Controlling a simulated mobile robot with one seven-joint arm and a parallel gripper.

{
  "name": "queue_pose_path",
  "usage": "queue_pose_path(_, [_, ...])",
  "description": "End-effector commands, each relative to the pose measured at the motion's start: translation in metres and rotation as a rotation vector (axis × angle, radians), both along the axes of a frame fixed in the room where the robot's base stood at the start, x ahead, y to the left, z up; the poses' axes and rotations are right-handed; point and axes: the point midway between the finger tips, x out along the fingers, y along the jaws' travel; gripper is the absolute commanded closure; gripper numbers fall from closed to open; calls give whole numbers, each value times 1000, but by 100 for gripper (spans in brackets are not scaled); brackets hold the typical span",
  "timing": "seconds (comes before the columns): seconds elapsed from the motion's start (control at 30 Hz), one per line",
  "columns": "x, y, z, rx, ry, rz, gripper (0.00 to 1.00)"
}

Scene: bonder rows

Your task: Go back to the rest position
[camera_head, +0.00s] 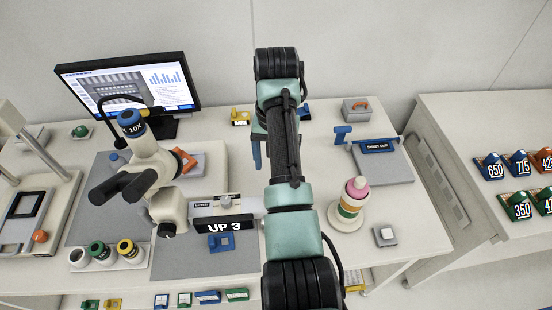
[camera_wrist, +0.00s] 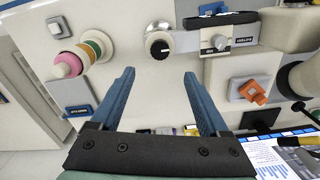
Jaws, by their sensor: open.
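My gripper (camera_wrist: 159,74) is open in the wrist view, with its two blue fingers apart and nothing between them. In the head view my arm reaches over the middle of the white bench (camera_head: 395,235). It hides most of the gripper, and only a blue finger (camera_head: 257,152) shows at its left side. The fingers appear above the bench and touch nothing that I can see. No marked rest position is visible.
A microscope (camera_head: 140,165) and a monitor (camera_head: 130,88) stand left of my arm. A ring stack (camera_head: 351,200) with a pink top stands close on its right. A second bench (camera_head: 450,125) with numbered blocks is at right.

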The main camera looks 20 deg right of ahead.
Motion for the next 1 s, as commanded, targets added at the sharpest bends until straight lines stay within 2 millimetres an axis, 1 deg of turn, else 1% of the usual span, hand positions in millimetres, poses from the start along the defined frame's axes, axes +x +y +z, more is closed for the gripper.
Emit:
queue_pose_path(0.03, [0, 0, 5, -1, -2, 0, 21])
queue_pose_path(0.13, [0, 0, 8, 0, 0, 0, 21])
queue_pose_path(0.67, [0, 0, 8, 0, 0, 0, 21])
queue_pose_path(0.77, [13, 3, 15, -23, -77, 20, 21])
queue_pose_path(0.87, [42, 10, 35, -76, -253, 63, 21])
queue_pose_path(0.9, [57, 15, 50, -104, -351, 85, 21])
queue_pose_path(0.97, [77, 24, 78, -152, -514, 123, 21])
queue_pose_path(1.0, [89, 31, 100, -184, -626, 147, 21])
